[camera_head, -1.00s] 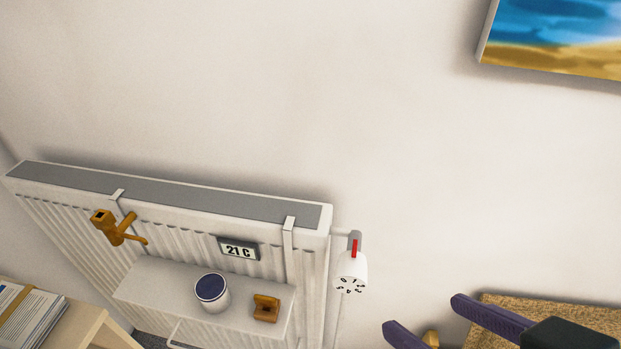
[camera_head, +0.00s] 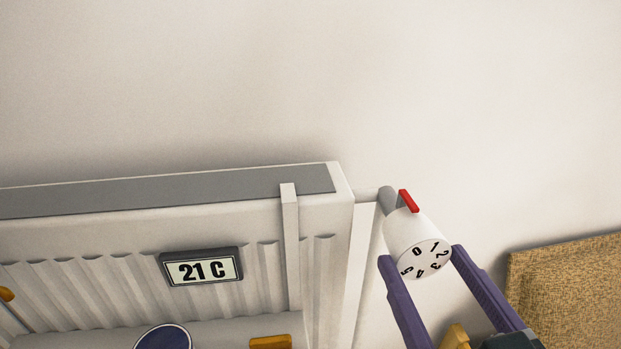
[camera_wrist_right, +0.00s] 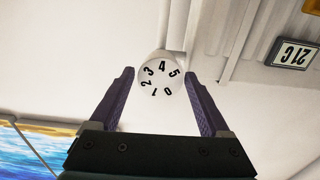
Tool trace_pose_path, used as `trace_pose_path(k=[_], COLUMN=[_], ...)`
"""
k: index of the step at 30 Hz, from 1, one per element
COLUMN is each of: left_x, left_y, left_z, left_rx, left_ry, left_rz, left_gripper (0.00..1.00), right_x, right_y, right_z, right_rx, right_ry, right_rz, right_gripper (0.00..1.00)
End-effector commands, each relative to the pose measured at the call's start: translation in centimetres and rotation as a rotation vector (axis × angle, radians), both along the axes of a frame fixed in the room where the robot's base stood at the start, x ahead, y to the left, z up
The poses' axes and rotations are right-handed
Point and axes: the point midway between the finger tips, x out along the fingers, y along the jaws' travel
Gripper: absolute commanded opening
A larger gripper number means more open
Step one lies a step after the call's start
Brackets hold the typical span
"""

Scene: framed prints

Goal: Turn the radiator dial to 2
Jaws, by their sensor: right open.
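The white radiator dial (camera_head: 405,234) sits on a grey valve at the radiator's right end, with digits 0 to 5 on its face. A fixed red marker (camera_head: 409,201) lies behind it, roughly in line with the 1; the exact alignment is hard to tell. My right gripper (camera_head: 421,257) is open, its purple fingers on either side of the dial face. In the right wrist view the dial (camera_wrist_right: 160,84) shows between the fingertips of the gripper (camera_wrist_right: 157,71), with gaps at both sides. My left gripper is not in view.
The white radiator (camera_head: 220,215) carries a 21 C display (camera_head: 202,267). A dark-topped cup (camera_head: 163,338) and a wooden piece (camera_head: 270,342) are at the lower edge. The wall above is clear.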

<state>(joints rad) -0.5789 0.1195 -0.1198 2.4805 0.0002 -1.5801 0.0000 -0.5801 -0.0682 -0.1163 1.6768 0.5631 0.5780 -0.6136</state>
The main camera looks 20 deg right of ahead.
Motion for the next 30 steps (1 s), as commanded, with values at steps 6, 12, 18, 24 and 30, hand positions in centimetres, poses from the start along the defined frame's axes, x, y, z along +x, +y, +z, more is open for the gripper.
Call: trace_pose_path(k=[6, 12, 18, 24, 30], left_x=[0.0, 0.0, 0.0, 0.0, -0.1], left_y=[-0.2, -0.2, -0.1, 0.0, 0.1], left_z=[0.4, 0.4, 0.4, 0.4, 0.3], left_rx=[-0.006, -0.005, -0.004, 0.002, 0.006], left_ry=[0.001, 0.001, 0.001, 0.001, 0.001], left_rz=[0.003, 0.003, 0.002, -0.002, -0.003], left_gripper=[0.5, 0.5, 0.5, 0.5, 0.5], right_x=[4.1, 6.1, 6.4, 6.4, 6.3], right_y=[-1.0, -1.5, -1.5, -1.5, -1.5], right_z=[0.2, 0.0, 0.0, 0.0, 0.0], right_rx=[0.0, 0.001, 0.001, 0.001, 0.0], right_ry=[-0.003, 0.0, 0.001, 0.001, 0.001], right_rz=[0.001, 0.001, 0.001, 0.001, 0.001], right_gripper=[0.81, 0.81, 0.81, 0.7, 0.48])
